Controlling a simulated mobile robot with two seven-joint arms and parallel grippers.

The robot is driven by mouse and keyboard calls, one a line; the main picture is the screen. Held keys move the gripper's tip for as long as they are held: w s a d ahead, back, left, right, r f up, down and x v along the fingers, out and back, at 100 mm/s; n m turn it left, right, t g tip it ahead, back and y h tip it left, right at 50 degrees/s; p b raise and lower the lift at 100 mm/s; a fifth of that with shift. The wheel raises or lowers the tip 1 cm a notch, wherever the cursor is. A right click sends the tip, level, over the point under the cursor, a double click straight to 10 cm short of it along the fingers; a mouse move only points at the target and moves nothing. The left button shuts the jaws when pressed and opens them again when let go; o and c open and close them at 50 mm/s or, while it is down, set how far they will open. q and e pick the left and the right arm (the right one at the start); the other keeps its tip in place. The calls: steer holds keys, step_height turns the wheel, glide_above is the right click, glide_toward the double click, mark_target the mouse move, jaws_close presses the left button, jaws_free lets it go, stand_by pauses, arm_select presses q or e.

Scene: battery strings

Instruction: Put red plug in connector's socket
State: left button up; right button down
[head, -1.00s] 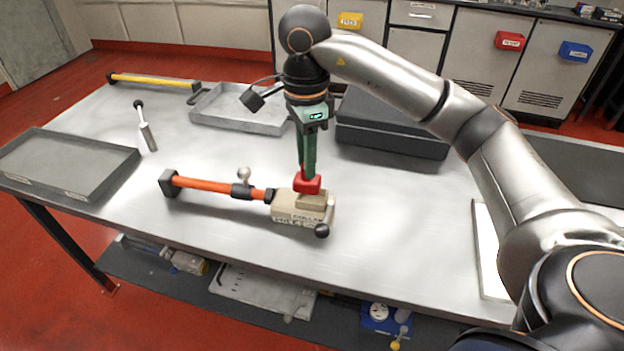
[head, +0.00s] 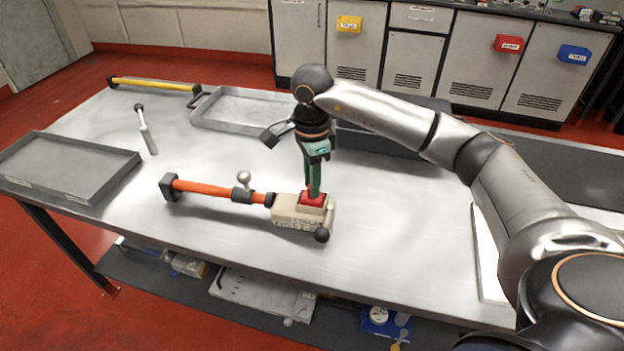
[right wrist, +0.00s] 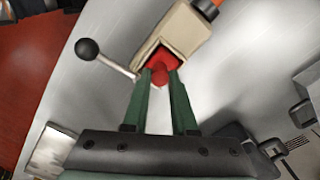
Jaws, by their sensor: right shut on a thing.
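The beige connector (head: 290,212) lies on the table at the end of an orange cable (head: 215,190); a lever with a black ball knob (head: 322,235) is at its side. My right gripper (head: 313,190) points down over it, its green fingers shut on the red plug (head: 312,199). The plug sits at the socket on the connector's top, its lower part hidden by the socket rim. In the right wrist view the plug (right wrist: 161,66) is between the fingertips, inside the opening of the connector (right wrist: 184,30). Whether it is fully seated cannot be told. My left gripper is not in view.
A grey tray (head: 105,185) is at the table's left, another tray (head: 205,123) behind. A yellow bar (head: 155,84) and a white tool with a black knob (head: 147,133) lie at the back left. A dark case (head: 375,143) stands behind my right arm. The front middle is clear.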

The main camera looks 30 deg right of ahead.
steer(key=shift+f, duration=0.2)
steer(key=c, duration=0.7)
jaws_free()
steer(key=shift+r, duration=0.15)
step_height(320, 180, up, 12)
